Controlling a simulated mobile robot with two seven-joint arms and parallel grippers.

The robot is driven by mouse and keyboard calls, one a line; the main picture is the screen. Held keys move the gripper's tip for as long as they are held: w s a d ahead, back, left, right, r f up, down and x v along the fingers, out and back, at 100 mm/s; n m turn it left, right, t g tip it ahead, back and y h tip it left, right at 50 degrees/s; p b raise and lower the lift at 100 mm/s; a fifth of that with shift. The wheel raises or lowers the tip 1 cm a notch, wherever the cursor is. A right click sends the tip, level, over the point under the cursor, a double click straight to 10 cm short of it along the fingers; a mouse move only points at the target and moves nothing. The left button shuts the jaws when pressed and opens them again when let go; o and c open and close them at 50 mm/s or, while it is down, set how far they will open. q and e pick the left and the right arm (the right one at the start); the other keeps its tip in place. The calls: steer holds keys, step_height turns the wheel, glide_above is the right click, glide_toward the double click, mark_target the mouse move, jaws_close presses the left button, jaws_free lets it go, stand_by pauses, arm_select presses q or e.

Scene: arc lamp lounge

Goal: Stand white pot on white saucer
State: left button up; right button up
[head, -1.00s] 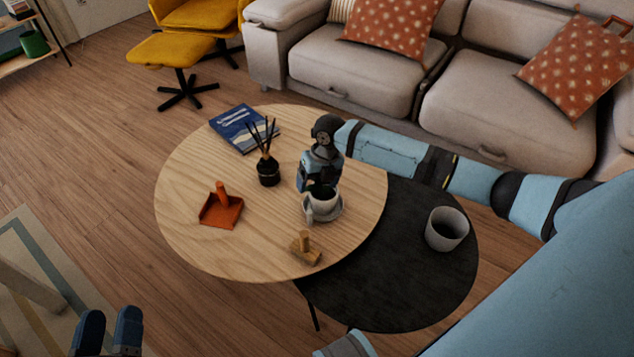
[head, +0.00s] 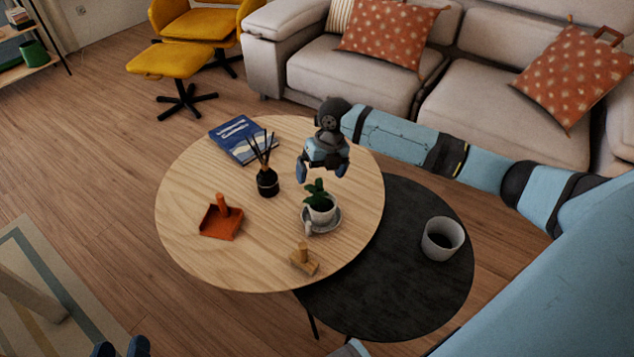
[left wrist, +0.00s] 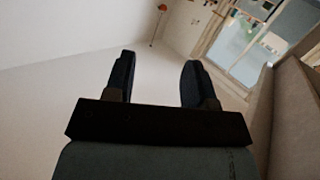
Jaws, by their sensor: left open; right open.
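The white pot (head: 321,213) holds a small green plant and stands upright on the saucer (head: 336,224), which looks pale grey-white. The saucer lies on the round wooden table. My right gripper (head: 321,174) is open and empty above the plant, clear of the pot. My left gripper (head: 121,349) is at the bottom left edge of the head view, away from the table. Its two fingers are apart with nothing between them in the left wrist view (left wrist: 158,80).
A small pale object (head: 308,225) sits at the saucer's left edge. A wooden block with a knob (head: 304,261), an orange tray (head: 221,221), a black reed diffuser (head: 267,181) and a blue book (head: 240,138) share the wooden table (head: 190,180). A pale cup (head: 443,240) stands on the black table (head: 400,285).

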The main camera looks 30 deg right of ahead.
steer(key=v, duration=0.3)
steer(key=shift+d+r+p, duration=0.1)
steer(key=shift+r+p, duration=0.25)
steer(key=shift+s+a, duration=0.15)
steer(key=shift+a, duration=0.1)
steer(key=s+a+f+m+t+y, duration=0.2)
steer(key=s+a+f+m, duration=0.3)
steer(key=a, duration=0.4)
steer(key=s+a+f+m+t+y, duration=0.2)
steer(key=s+a+m+t, duration=0.15)
steer(key=a+m, duration=0.35)
arm_select(q)
steer(key=shift+s+a+f+g+y, duration=0.1)
steer(key=shift+a+f+g+y, duration=0.15)
steer(key=shift+f, duration=0.2)
steer(key=shift+s+a+f+g+y, duration=0.15)
steer(key=shift+f+g, duration=0.1)
steer(key=shift+f, duration=0.2)
arm_select(e)
steer(key=s+a+r+m+t, duration=0.4)
steer(key=s+r+m+t, duration=0.4)
steer(key=m, duration=1.1)
steer(key=s+r, duration=0.1)
steer(key=s, duration=0.3)
steer(key=shift+s+r+h, duration=0.2)
steer(key=shift+r+h, duration=0.05)
steer(key=shift+h, duration=0.05)
